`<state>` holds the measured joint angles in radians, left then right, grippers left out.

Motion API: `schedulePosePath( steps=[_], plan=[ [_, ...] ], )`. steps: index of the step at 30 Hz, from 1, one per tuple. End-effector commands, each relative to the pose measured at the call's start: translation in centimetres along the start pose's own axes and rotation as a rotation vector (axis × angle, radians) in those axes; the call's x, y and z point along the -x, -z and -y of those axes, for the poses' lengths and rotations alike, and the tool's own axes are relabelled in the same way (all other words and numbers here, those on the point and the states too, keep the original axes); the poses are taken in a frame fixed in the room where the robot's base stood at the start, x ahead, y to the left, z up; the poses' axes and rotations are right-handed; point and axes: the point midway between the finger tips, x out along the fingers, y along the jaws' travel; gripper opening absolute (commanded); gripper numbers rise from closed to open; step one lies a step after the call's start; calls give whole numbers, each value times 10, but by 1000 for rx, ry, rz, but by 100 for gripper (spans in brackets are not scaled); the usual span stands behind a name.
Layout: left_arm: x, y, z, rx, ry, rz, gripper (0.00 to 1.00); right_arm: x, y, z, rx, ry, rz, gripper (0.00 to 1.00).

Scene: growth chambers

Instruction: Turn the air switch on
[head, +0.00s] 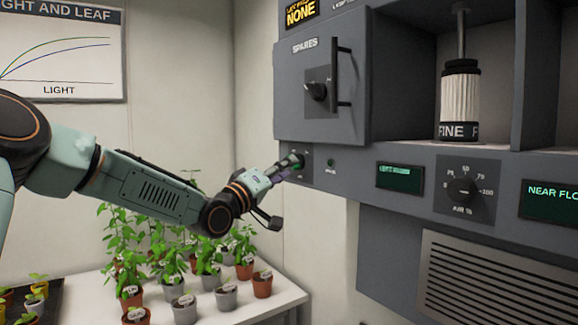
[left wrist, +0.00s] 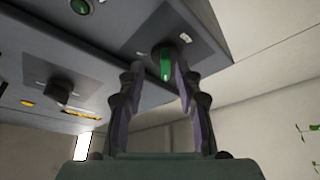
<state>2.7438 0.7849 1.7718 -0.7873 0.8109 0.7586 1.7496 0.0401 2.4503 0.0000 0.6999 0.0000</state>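In the head view the switch (head: 298,160) is at the left end of the panel, partly hidden by my gripper. I cannot read its label. My left gripper (head: 285,170) reaches up to it from the left. In the left wrist view its fingers (left wrist: 158,75) stand on either side of the handle, with a gap showing on the left. Contact is unclear. My right gripper is not in view.
Right of the switch are a small button (head: 331,163), a green display (head: 400,178) and an AIR % dial (head: 464,191). Above is a SPARES door (head: 310,115) with a knob and handle. Potted plants stand on a white table (head: 285,292) below my arm.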

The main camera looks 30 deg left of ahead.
Motion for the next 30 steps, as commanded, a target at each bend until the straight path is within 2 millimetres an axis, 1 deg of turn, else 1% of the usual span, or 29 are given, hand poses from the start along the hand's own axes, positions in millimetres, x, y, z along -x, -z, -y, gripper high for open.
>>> schedulePosePath(
  steps=[1,3,7,18,30],
  plan=[
    [-7,1,1,-5,4,1,34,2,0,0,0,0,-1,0],
    [-13,2,1,-4,4,0,34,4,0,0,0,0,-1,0],
    [-21,2,1,-1,3,-2,34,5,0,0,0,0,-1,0],
    [-24,1,1,2,2,-2,34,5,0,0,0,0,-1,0],
    [-24,2,2,2,3,-2,0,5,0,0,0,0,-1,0]
  ],
)
